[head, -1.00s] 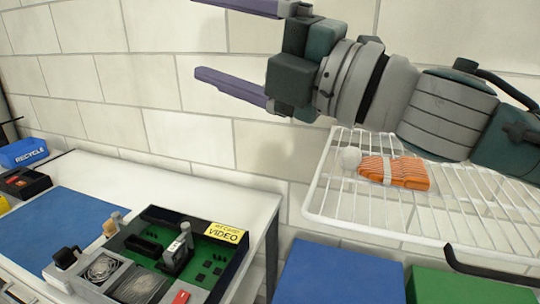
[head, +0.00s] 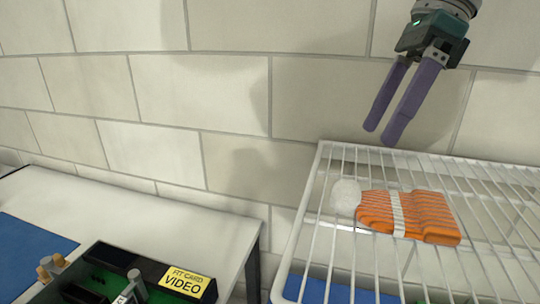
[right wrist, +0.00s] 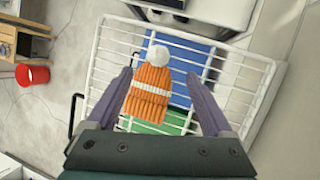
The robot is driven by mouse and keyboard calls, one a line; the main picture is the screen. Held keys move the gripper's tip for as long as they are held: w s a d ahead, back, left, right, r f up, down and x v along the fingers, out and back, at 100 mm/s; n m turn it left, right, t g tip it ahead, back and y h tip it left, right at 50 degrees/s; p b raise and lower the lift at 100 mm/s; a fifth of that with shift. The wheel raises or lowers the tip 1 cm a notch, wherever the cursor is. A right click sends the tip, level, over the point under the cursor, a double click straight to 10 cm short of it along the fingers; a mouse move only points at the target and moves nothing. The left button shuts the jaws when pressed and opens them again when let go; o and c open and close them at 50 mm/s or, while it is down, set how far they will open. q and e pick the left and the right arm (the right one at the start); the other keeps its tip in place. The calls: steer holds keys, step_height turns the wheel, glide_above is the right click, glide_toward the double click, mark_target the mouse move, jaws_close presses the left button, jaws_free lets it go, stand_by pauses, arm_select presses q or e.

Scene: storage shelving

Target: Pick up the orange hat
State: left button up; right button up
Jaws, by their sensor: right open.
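The orange hat (head: 420,216), knitted with a white band and a white pompom, lies flat on the white wire shelf (head: 312,222). In the head view the pompom points left. My right gripper (head: 379,136) is open and empty, pointing down above the back of the shelf, apart from the hat. In the right wrist view the hat (right wrist: 149,90) shows between and beyond the two purple fingers, nearer the left one, with its pompom at the top. My left gripper is not in view.
A white table (head: 160,210) stands to the left, holding a green-floored black box with a yellow video label (head: 187,281). A tiled wall (head: 200,60) is behind the shelf. Blue (right wrist: 200,50) and green (right wrist: 158,120) surfaces lie below the wires. A red bucket (right wrist: 33,75) stands on the floor.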

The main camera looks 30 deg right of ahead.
mark_target(350, 183)
steer(key=x, duration=0.4)
steer(key=shift+s+a+p, duration=0.25)
steer(key=shift+p, duration=0.05)
steer(key=p+x, duration=0.1)
steer(key=x, duration=0.4)
steer(key=shift+w+d+f+p, duration=0.1)
steer(key=shift+p, duration=0.25)
steer(key=shift+f, duration=0.25)
jaws_close()
